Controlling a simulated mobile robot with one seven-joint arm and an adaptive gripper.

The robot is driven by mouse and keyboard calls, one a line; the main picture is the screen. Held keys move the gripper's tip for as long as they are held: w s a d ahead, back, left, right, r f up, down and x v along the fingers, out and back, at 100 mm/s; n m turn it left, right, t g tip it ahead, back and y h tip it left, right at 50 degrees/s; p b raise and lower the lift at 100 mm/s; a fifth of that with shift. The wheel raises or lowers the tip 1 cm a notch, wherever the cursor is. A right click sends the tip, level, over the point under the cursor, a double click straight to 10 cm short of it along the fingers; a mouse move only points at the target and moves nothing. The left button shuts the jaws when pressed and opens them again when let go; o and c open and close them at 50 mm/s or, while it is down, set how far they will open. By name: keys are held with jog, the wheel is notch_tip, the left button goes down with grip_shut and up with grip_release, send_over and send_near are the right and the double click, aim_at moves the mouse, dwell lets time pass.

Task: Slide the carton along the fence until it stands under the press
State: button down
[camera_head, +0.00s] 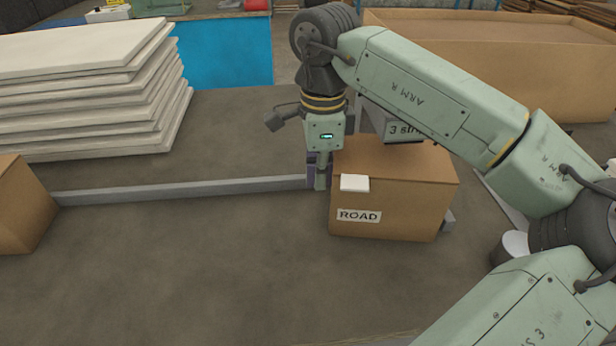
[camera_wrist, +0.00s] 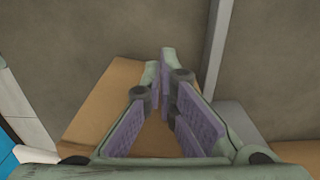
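The brown carton (camera_head: 385,205) marked "ROAD" stands upright on the dark table, with a white patch at its top front edge. My gripper (camera_head: 318,182) points down beside the carton's left side, near its rear corner. Its purple-padded fingers look shut with nothing between them; I cannot tell whether they touch the carton. In the wrist view the carton (camera_wrist: 92,110) lies below and behind the fingertips (camera_wrist: 161,62). The grey fence (camera_head: 180,190) runs left from the gripper. A dark grey block marked "3 str…" (camera_head: 395,128) shows behind the carton, partly hidden by my arm; I cannot tell if it is the press.
Another brown box (camera_head: 22,205) stands at the left edge. A stack of white boards (camera_head: 85,95) is at the back left, and a large open brown box (camera_head: 520,75) at the back right. The table in front of the fence is clear.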

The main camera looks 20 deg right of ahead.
dwell(0.3)
jog(key=a, duration=0.2)
jog(key=w+a, duration=0.1)
jog(key=a, duration=0.1)
jog(key=shift+w+a, duration=0.15)
jog(key=shift+w, duration=0.05)
notch_tip(320, 180, up, 10)
jog(key=shift+d+b, duration=0.2)
jog(key=shift+b, duration=0.1)
